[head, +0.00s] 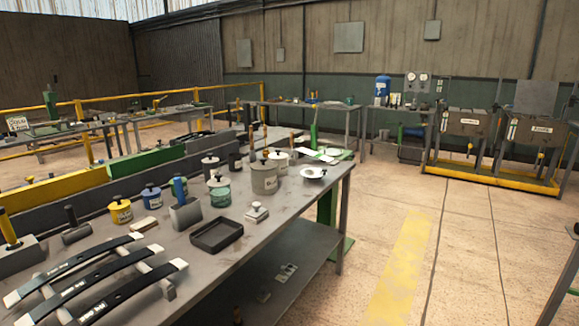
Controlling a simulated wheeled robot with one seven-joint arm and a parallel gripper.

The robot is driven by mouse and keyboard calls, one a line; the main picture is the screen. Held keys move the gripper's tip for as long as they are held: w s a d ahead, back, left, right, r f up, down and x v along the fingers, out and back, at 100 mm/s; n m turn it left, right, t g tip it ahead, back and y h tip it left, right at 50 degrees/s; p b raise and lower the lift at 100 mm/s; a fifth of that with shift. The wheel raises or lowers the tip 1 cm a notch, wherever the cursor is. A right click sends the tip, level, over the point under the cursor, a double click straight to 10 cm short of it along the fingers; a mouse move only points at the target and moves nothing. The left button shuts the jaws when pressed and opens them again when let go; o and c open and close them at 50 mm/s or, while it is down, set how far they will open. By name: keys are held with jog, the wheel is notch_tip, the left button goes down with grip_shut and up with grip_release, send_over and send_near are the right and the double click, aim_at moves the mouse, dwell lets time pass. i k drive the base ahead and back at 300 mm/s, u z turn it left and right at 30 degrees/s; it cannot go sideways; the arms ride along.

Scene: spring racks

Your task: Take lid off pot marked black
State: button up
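Several lidded pots with small labels stand on the grey workbench (270,225). They are a yellow pot (120,213), a blue pot (151,199), a teal pot (219,194), a large grey pot (264,180), a cream pot (281,163) and a dark grey pot (210,169). A darker pot (235,162) stands behind. Each of the nearer pots has a lid with a dark knob, seated on top. The labels are too small to read, so I cannot tell which is marked black. My gripper is not in view.
An empty black tray (216,236), a small pale block with a knob (257,212) and a white dish (313,173) lie near the bench's front edge. Spring leaves (100,280) fill its near left end. The floor (450,270) to the right is clear.

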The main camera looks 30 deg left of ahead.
aim_at(263, 164)
jog(key=u, duration=0.1)
jog(key=i, duration=1.15)
jog(key=u, duration=0.7)
jog(key=i, duration=1.15)
jog(key=u, duration=1.05)
jog(key=i, duration=0.95)
jog(key=u, duration=0.45)
